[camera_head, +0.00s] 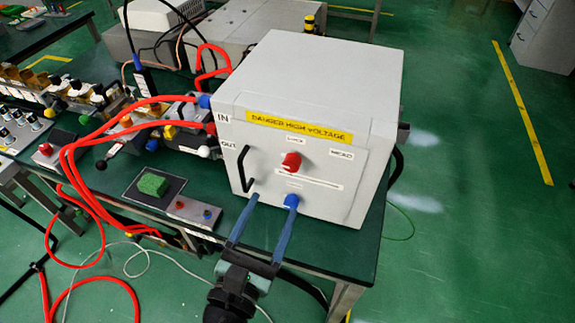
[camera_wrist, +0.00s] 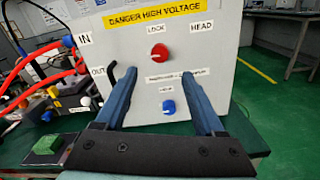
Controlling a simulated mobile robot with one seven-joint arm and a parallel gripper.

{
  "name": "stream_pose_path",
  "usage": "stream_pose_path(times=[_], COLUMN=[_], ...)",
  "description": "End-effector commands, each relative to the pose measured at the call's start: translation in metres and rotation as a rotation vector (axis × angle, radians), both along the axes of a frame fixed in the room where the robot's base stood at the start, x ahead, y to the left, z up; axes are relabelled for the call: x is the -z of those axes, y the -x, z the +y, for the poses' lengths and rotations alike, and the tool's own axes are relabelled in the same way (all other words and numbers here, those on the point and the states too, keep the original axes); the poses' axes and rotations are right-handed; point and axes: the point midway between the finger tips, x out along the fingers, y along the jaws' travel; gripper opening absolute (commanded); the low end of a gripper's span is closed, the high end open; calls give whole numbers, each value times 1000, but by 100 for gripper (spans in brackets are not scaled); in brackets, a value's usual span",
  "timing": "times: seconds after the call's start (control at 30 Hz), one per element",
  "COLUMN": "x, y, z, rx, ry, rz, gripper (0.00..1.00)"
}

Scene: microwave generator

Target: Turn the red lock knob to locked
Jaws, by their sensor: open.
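The red lock knob (camera_head: 292,161) is on the front panel of a white box (camera_head: 315,75), under a "LOCK" label. In the wrist view the red knob (camera_wrist: 159,54) shows a white mark on its face. My gripper (camera_head: 272,199) is open and empty, its two blue fingers spread in front of the panel below the red knob. In the wrist view the knob appears just above and between the fingertips of my gripper (camera_wrist: 158,73), apart from both. I cannot tell how far the tips are from the panel.
A blue knob (camera_wrist: 168,107) sits lower on the panel, between the fingers in the wrist view. A black handle (camera_head: 245,168) is at the panel's left. Red hoses (camera_head: 85,145) and a green block (camera_head: 152,185) lie left of the box. Open floor lies right.

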Motion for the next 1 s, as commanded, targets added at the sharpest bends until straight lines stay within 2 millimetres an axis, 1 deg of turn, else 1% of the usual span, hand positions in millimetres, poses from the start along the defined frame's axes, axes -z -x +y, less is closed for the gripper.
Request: stream_pose_path(times=[0.03, 0.2, 0.3, 0.4, 0.5, 0.6, 0.87, 0.9, 0.97, 1.0], x=[-3, -3, -2, -1, -1, -1, 0, 0, 0, 0], y=[-12, -47, -64, -77, -86, -91, -92, -92, -92, -92], z=[-4, -16, -21, -25, -28, -29, -30, -30, -30, -30], rx=[2, 3, 2, 1, 0, 0, 0, 0, 0, 0], ry=[-1, -2, -3, -3, -2, -3, -3, -3, -3, -3], rz=[-2, -2, -3, -2, -1, -1, 0, 0, 0, 0], gripper=[71, 71, 71, 71, 71, 71, 71, 69, 58, 51])
